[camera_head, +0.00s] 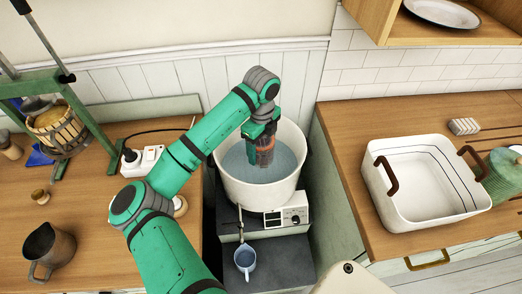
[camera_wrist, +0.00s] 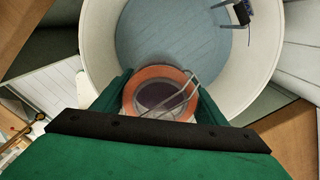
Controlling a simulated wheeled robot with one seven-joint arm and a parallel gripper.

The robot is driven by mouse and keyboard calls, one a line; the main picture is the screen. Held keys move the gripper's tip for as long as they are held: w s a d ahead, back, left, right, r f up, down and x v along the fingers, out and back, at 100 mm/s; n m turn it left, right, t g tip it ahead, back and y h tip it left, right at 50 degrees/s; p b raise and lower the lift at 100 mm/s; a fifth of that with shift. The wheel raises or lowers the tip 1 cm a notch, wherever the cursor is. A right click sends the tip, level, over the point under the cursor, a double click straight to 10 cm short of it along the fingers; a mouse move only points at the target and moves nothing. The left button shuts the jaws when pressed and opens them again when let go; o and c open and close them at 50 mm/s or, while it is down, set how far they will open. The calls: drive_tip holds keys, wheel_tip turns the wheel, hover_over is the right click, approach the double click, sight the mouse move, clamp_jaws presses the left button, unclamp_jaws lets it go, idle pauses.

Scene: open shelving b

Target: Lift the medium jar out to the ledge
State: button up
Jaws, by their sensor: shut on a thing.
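The jar (camera_head: 265,155) has an orange-red band and shows inside the large white pot of water (camera_head: 230,190). In the wrist view the jar's orange ring and wire bail (camera_wrist: 158,88) face me from between the green fingers. My gripper (camera_head: 262,138) is shut on the jar from above, fingers on either side of it. I cannot tell whether the jar's bottom is under the water. The jar's size against others cannot be judged, as no other jar shows clearly. Which surface is the ledge is not clear; wooden counters (camera_head: 345,150) flank the pot.
The pot stands on a unit with a dial panel (camera_head: 287,216) and tap, above a blue-grey mug (camera_head: 245,258). A white basin with handles (camera_head: 420,205) is on the right counter. A wooden press (camera_head: 60,130), power strip (camera_head: 143,160) and metal jug (camera_head: 47,248) occupy the left counter.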

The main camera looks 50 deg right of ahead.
drive_tip(key=shift+r, duration=3)
